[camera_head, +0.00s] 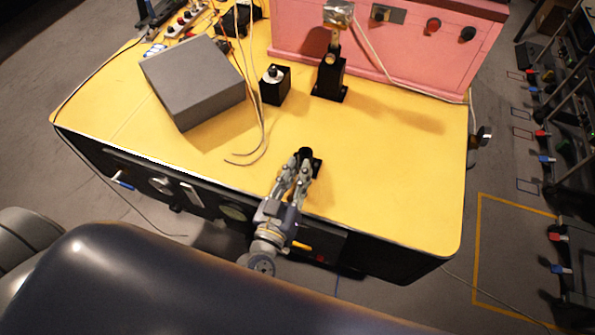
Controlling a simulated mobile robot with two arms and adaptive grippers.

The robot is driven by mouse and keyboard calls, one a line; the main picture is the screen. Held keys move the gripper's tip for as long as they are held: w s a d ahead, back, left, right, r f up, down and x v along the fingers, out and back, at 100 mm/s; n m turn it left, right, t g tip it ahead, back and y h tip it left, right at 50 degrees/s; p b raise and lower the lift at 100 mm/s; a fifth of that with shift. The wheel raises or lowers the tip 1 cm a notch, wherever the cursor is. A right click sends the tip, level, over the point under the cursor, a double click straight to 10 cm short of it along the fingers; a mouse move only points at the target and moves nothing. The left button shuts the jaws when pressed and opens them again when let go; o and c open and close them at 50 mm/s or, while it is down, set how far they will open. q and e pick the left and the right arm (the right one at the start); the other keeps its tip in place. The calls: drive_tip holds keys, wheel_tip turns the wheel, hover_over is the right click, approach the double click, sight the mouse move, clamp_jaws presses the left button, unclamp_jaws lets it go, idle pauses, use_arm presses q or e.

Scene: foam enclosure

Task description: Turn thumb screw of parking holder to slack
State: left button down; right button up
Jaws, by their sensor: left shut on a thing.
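A small black holder (317,164), seemingly the parking holder, stands on the yellow tabletop near its front edge. My left gripper (304,158) reaches up to it from the front edge. Its fingers are closed around a dark part at the top of the holder, seemingly the thumb screw. The fingers cover most of that part, so its shape and turn cannot be made out. My right gripper is not in view.
Behind stand a black block with a white-topped knob (273,85), a black upright stand (330,77) and a pink panel box (385,40). A grey box (192,80) and loose cables lie left. The yellow tabletop (400,180) is clear to the right.

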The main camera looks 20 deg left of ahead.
use_arm(q)
drive_tip(key=n, duration=0.4)
drive_tip(key=shift+n+p, duration=0.3)
drive_tip(key=n, duration=0.4)
drive_tip(key=n+b, duration=0.1)
drive_tip(key=n, duration=0.5)
drive_tip(key=n+b, duration=0.1)
drive_tip(key=n, duration=0.2)
drive_tip(key=shift+n, duration=0.7)
drive_tip(key=c, duration=1.5)
unclamp_jaws()
drive_tip(key=shift+s, duration=0.1)
